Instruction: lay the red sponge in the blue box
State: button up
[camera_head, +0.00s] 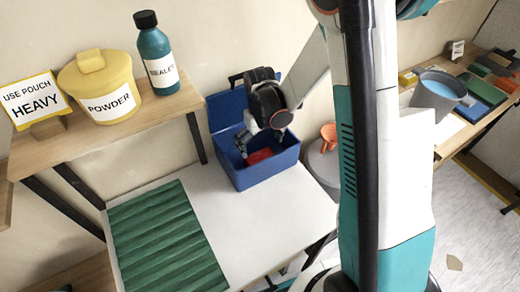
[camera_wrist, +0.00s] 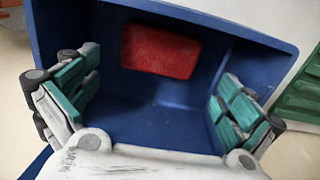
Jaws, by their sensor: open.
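The red sponge (camera_wrist: 161,52) lies inside the blue box in the wrist view, near the wall at the top of the picture. It also shows as a small red patch in the head view (camera_head: 260,156). The blue box (camera_head: 256,178) stands on the white table with its lid open at the back; its inner floor fills much of the wrist view (camera_wrist: 165,125). My gripper (camera_wrist: 160,105) is open, its two green-padded fingers wide apart over the box and apart from the sponge. In the head view my gripper (camera_head: 262,143) is at the box opening, partly hidden by my wrist.
A green ribbed mat (camera_head: 155,240) lies on the white table (camera_head: 265,225) left of the box. A shelf above holds a powder tub (camera_head: 100,85), a sealer bottle (camera_head: 155,55) and a sign (camera_head: 35,100). A grey bucket (camera_head: 437,95) stands on the right bench.

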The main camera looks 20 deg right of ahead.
notch_tip(320, 180, up, 6)
jog(key=f+p, duration=0.1)
notch_tip(320, 180, up, 15)
jog(key=m+t, duration=0.1)
jog(key=t, duration=0.2)
send_over(260, 157)
jog(key=s, duration=0.7)
jog(key=s+r+m+t, duration=0.1)
jog(key=s+r+t, duration=0.3)
jog(key=s, duration=0.7)
jog(key=shift+r, duration=0.65)
jog(key=shift+s, duration=0.1)
